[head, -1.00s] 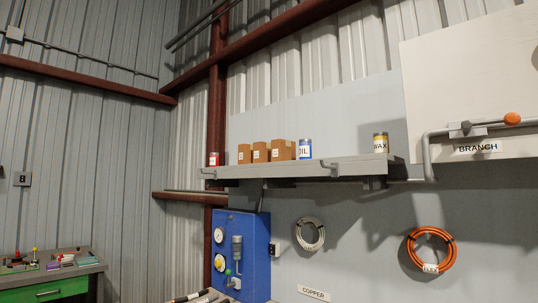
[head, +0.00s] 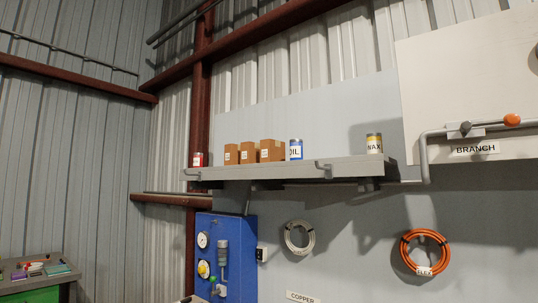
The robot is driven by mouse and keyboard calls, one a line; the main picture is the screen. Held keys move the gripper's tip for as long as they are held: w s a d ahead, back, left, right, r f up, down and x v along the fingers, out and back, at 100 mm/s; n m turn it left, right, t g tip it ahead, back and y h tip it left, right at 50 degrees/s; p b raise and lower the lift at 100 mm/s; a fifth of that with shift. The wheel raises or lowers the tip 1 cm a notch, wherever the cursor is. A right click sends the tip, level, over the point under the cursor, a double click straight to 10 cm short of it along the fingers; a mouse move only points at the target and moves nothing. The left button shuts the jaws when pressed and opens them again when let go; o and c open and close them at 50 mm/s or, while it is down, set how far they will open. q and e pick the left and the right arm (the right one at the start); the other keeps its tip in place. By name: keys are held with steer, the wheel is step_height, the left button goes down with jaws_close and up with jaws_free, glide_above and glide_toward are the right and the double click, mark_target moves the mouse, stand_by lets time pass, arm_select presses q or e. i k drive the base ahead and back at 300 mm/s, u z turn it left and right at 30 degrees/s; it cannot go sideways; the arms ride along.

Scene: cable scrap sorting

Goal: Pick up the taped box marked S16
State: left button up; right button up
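Three brown cardboard boxes stand side by side on a high grey wall shelf (head: 300,172): a left box (head: 231,154), a middle box (head: 248,152) and a larger right box (head: 271,150). Each carries a small white label, too small to read, so I cannot tell which is marked S16. A red can (head: 199,160) stands to their left. A blue and white OIL can (head: 296,149) stands just right of the right box. Neither of my grippers is in view.
A pipe with an orange knob (head: 512,120) runs by the BRANCH sign (head: 475,149). Below are a blue gauge panel (head: 226,262), a pale cable coil (head: 299,238) and an orange coil (head: 425,252).

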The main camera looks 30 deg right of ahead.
mark_target(271, 150)
steer(key=u, duration=0.05)
steer(key=i, duration=0.85)
steer(key=z, duration=1.9)
